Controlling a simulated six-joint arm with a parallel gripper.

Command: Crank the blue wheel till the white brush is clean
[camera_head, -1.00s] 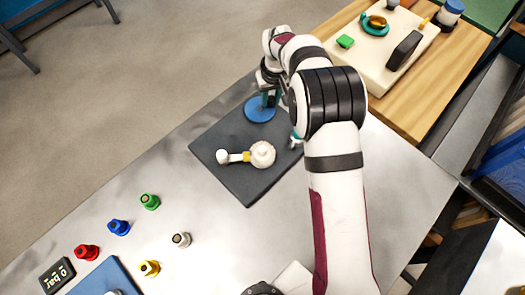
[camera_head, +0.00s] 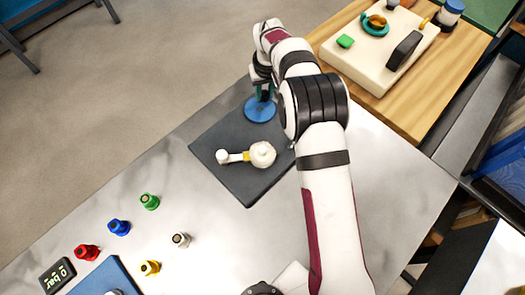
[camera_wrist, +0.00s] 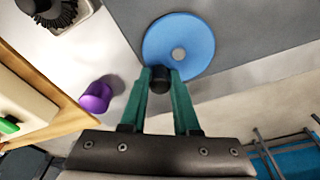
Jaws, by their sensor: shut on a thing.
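The blue wheel (camera_head: 259,110) lies at the far corner of a dark mat. It also shows in the wrist view (camera_wrist: 180,35) as a blue disc with a grey centre. My gripper (camera_wrist: 161,82) has its green fingers closed around the wheel's black knob (camera_wrist: 160,86), near the rim. In the head view my gripper (camera_head: 263,93) is over the far side of the wheel. A white round piece (camera_head: 263,154) with a yellow band and a white knob lies on the mat; I cannot tell if it is the white brush. No dirt on it can be made out.
The dark mat (camera_head: 235,184) lies on a metal table. Red, blue, green, yellow and white fittings stand at the left, near a small display (camera_head: 57,276). A purple cylinder (camera_wrist: 95,97) stands near my gripper. A wooden top with a cream board (camera_head: 380,75) is at the right.

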